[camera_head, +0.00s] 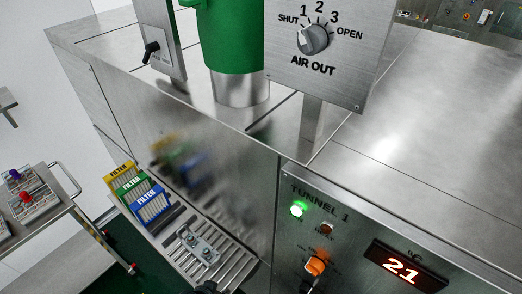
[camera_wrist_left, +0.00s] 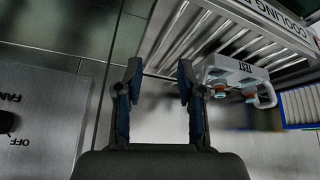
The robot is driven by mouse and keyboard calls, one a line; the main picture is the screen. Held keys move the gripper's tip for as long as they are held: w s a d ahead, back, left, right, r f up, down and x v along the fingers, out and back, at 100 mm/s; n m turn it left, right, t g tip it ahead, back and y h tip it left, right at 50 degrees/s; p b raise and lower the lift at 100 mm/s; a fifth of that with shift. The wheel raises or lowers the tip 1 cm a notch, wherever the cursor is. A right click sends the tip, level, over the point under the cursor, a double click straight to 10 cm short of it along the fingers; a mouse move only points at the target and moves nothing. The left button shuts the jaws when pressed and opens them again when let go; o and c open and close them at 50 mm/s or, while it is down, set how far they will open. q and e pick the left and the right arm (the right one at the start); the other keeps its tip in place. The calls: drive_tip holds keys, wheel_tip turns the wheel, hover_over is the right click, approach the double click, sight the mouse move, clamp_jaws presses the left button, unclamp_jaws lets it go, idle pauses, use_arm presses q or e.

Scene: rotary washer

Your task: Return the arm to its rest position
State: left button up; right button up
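My left gripper (camera_wrist_left: 159,78) is open in the left wrist view, with its two fingers apart and nothing between them. Behind the fingers are metal panel surfaces and a slatted rack (camera_wrist_left: 190,35). A white device marked TEST (camera_wrist_left: 232,72) lies to the right of the fingers, apart from them. In the head view a small dark shape shows at the bottom edge; I cannot tell if it is part of my left gripper. My right gripper is in neither view.
The steel machine has a TUNNEL 1 panel (camera_head: 330,240) with a display reading 21 (camera_head: 401,268) and an AIR OUT dial (camera_head: 313,40). A cart (camera_head: 62,207) stands at left.

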use_arm(q)
drive_tip(key=s+a+f+n+g+y, duration=0.2)
drive_tip(key=s+a+f, duration=0.4)
drive_tip(key=s+a, duration=0.25)
wheel_tip(320, 180, down, 29)
drive_tip(key=g+b, duration=0.1)
drive_tip(key=b, duration=0.3)
drive_tip(key=s+a+f+g+b, duration=0.1)
drive_tip(key=s+a+f+b, duration=0.1)
drive_tip(key=s+f, duration=1.6)
drive_tip(key=shift+s+a+f+m+b, duration=0.15)
drive_tip(key=shift+a+f+m+b, duration=0.2)
drive_tip(key=shift+f, duration=0.3)
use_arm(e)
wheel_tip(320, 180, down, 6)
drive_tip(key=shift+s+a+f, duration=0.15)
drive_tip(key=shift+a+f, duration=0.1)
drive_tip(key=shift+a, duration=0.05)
